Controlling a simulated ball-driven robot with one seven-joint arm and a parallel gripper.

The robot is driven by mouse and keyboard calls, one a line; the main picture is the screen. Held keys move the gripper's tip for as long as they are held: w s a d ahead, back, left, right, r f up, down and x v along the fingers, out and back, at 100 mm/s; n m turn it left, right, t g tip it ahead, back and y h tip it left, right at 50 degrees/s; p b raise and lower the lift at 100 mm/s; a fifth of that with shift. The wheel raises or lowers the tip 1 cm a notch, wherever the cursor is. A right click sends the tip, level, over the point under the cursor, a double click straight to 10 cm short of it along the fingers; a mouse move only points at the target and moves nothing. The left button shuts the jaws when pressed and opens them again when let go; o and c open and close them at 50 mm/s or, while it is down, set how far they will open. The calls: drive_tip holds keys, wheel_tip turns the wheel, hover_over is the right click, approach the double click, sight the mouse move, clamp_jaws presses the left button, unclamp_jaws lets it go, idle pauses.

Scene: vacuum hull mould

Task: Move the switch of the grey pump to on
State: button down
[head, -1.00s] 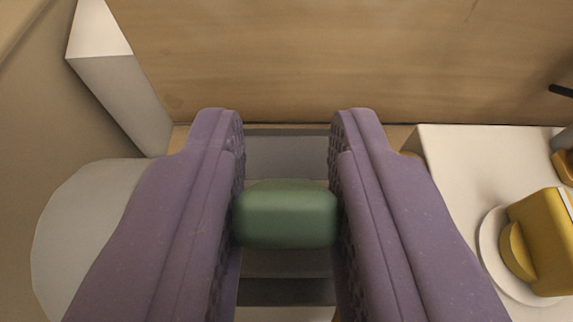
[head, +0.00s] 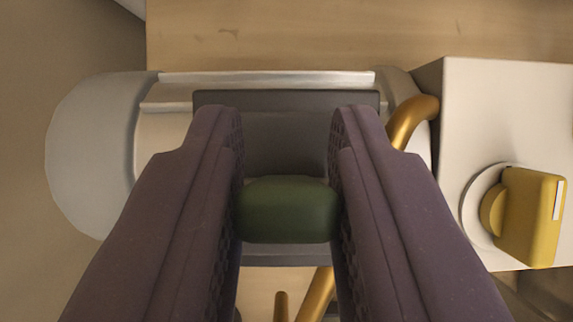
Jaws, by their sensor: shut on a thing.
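The grey pump (head: 92,150) lies behind my fingers, with its rounded grey end at the left and a pale ridged top. A dark grey plate (head: 286,100) stands across its middle. A green block (head: 288,210), which looks like the handle of the pump's switch, sits between my two purple fingers. My gripper (head: 287,135) is shut on it, one finger pressing each side. The fingers hide much of the pump's body and the lower part of the switch. I cannot read any on or off mark.
A white box (head: 490,100) with a yellow knob (head: 535,215) on a round pale base stands close at the right. A gold pipe (head: 412,120) curves between pump and box. A wooden surface (head: 350,35) runs behind.

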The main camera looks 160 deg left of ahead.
sight(285, 231)
drive_tip(key=shift+w+d+f+g+y+p, duration=0.15)
drive_tip(key=shift+w+g+y+p, duration=0.2)
drive_tip(key=shift+g+p, duration=0.55)
drive_tip(key=shift+w+d+g+y+p, duration=0.1)
drive_tip(key=shift+w+g+y+p, duration=0.2)
drive_tip(key=shift+g+p, duration=0.55)
drive_tip(key=c, duration=1)
unclamp_jaws()
drive_tip(key=shift+f, duration=0.1)
drive_tip(key=shift+o, duration=0.2)
drive_tip(key=v, duration=0.8)
drive_tip(key=shift+d, duration=0.1)
drive_tip(key=shift+f, duration=0.1)
